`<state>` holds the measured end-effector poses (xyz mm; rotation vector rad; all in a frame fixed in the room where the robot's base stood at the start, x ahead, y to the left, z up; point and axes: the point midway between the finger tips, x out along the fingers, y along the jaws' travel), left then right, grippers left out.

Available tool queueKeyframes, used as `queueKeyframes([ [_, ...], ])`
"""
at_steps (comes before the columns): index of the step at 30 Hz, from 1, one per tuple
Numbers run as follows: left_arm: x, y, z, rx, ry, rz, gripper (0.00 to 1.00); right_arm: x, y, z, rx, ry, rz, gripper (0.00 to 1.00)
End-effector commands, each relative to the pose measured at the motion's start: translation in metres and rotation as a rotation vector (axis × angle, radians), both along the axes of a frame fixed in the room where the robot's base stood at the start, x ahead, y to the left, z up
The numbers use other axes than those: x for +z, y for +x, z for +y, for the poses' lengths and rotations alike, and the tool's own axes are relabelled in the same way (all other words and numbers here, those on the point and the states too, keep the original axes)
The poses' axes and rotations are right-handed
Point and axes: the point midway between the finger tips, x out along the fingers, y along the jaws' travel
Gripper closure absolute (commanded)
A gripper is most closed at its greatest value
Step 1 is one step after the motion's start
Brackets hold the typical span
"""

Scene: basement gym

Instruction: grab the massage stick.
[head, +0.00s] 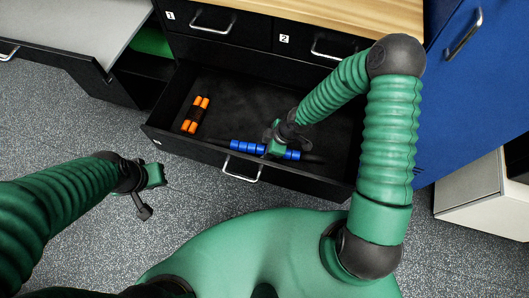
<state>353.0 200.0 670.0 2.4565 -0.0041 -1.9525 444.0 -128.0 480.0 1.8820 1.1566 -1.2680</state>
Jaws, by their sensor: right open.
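The massage stick (247,147) has blue rollers along a dark rod. It lies in the open drawer near its front wall, running slightly down to the right. My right gripper (278,145) is open and reaches down over the right half of the stick, hiding part of it. I cannot tell whether the fingers touch the stick. My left gripper (149,192) hangs over the floor, outside the drawer to the left. Its fingers are too unclear to tell open from shut.
The dark open drawer (235,100) also holds an orange and black item (195,115) at its left. Shut drawers marked 1 (200,22) and 2 (312,45) are above. A blue cabinet (470,90) stands right. Carpet (80,110) is clear at left.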

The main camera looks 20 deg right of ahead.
Motion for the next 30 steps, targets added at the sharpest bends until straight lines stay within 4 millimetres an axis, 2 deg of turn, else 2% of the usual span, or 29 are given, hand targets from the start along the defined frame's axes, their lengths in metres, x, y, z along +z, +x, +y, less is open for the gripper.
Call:
queueKeyframes([
  [6,0.0006,0.0003,0.0000,0.000,0.000,-0.001,0.80,-0.0008,0.0002,-0.0027,-0.003,0.004,-0.001,0.43],
  [19,0.0006,0.0003,-0.0001,0.000,0.000,-0.001,0.80,-0.0002,0.0005,-0.0011,-0.002,0.002,-0.001,0.99],
  [30,0.0008,0.0002,-0.0001,0.000,0.000,-0.001,0.80,0.0001,0.0008,-0.0018,-0.002,0.003,-0.002,1.00],
])
